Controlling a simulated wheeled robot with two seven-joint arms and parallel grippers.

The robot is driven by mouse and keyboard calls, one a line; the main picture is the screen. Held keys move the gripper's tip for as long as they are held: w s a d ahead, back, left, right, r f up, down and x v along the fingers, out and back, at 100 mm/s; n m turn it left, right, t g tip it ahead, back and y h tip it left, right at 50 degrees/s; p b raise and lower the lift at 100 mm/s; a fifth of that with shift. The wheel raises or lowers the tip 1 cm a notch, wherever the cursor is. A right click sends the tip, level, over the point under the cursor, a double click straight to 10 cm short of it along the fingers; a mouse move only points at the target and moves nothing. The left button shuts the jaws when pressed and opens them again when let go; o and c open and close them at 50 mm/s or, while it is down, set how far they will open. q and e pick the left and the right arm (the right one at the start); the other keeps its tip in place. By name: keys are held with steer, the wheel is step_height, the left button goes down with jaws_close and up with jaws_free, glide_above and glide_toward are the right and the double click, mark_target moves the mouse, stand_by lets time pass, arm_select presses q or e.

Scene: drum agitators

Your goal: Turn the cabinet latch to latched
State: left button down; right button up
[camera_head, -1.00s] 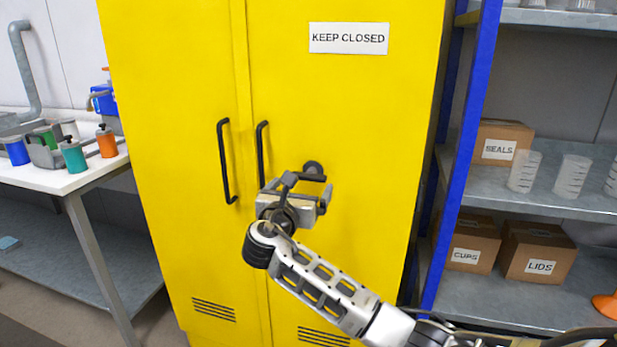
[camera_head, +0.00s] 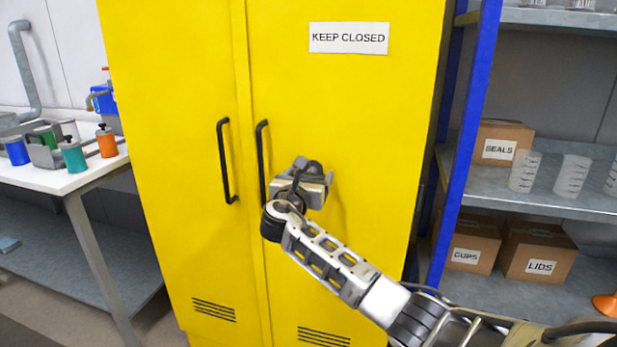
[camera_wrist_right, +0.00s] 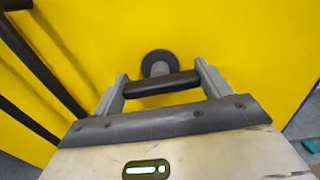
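The cabinet latch is on the right yellow door. In the right wrist view it shows as a round dark base (camera_wrist_right: 158,63) with a dark bar (camera_wrist_right: 160,84) in front, lying nearly level. My right gripper (camera_head: 312,172) is at the latch and hides most of it in the head view. In the right wrist view, the fingers of my right gripper (camera_wrist_right: 161,88) stand wide apart, one at each end of the bar. Whether they touch the bar ends is not clear. My left gripper is not in view.
The yellow cabinet (camera_head: 350,110) has two black vertical handles, the right one (camera_head: 262,160) just left of my right gripper. A blue-framed shelf (camera_head: 462,150) with boxes and cups stands to the right. A white table (camera_head: 60,180) with bottles stands to the left.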

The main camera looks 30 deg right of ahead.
steer(key=shift+m, duration=0.3)
steer(key=m, duration=0.3)
steer(key=shift+f+m+b, duration=0.1)
steer(key=shift+m+b, duration=0.2)
steer(key=m+b, duration=0.1)
steer(key=m, duration=0.1)
steer(key=shift+m, duration=0.4)
steer(key=shift+f+m+b, duration=0.1)
steer(key=shift+m+b, duration=0.25)
steer(key=shift+m, duration=0.55)
steer(key=m+b, duration=0.3)
steer(key=m, duration=0.2)
steer(key=shift+s, duration=0.1)
steer(key=shift+m+b, duration=0.7)
steer(key=shift+m, duration=0.5)
steer(key=shift+m+b, duration=0.4)
steer(key=shift+m, duration=0.3)
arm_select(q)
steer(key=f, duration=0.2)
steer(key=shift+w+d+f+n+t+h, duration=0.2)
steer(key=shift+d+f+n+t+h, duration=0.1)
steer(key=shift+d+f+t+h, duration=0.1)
arm_select(e)
steer(key=shift+m, duration=0.3)
